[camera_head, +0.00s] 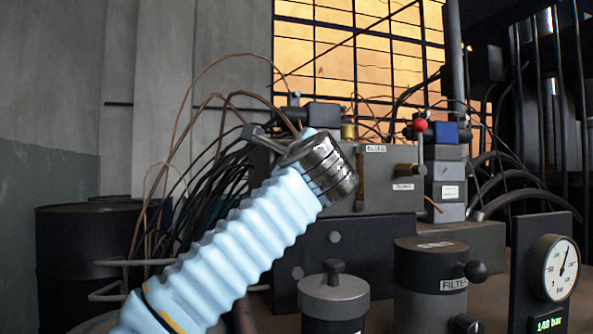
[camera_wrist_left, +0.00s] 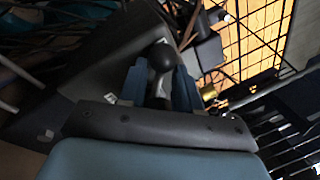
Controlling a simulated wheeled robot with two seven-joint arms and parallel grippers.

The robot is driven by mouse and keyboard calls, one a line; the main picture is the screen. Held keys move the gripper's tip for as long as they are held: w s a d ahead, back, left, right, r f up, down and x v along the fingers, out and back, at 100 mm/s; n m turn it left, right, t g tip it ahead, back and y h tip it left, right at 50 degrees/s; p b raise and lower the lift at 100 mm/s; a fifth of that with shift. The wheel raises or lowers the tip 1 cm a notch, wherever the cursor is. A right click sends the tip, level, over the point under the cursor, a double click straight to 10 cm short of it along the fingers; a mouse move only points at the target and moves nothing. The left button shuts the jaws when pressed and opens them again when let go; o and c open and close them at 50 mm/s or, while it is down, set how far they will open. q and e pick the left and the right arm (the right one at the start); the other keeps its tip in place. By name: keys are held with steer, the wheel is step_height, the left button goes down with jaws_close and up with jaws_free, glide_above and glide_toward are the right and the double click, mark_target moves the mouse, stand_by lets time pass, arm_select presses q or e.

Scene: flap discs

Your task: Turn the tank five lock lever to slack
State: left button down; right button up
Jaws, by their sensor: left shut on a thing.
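In the left wrist view, a black ball-ended lever (camera_wrist_left: 162,56) stands between the two blue fingers of my left gripper (camera_wrist_left: 158,80), which are shut on it near the ball. A dark housing (camera_wrist_left: 70,85) lies beside it on the left. No label naming tank five is readable. In the head view, my light blue left arm reaches up from the lower left to the dark metal wrist, among the hoses before the block. My right gripper is not in view.
A filter canister (camera_head: 430,275) with a side knob and a grey lidded canister (camera_head: 334,300) stand right of my arm. A pressure gauge (camera_head: 553,268) is at far right. A red-knobbed lever (camera_head: 420,126) stands behind. Black hoses crowd the left.

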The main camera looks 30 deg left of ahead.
arm_select(q)
steer(key=shift+s+a+f+n+b, duration=0.1)
steer(key=shift+f+n+b, duration=0.2)
steer(key=shift+n+b, duration=0.5)
steer(key=c, duration=0.8)
jaws_free()
steer(key=b+v, duration=0.2)
steer(key=v, duration=1.2)
steer(key=shift+f, duration=0.1)
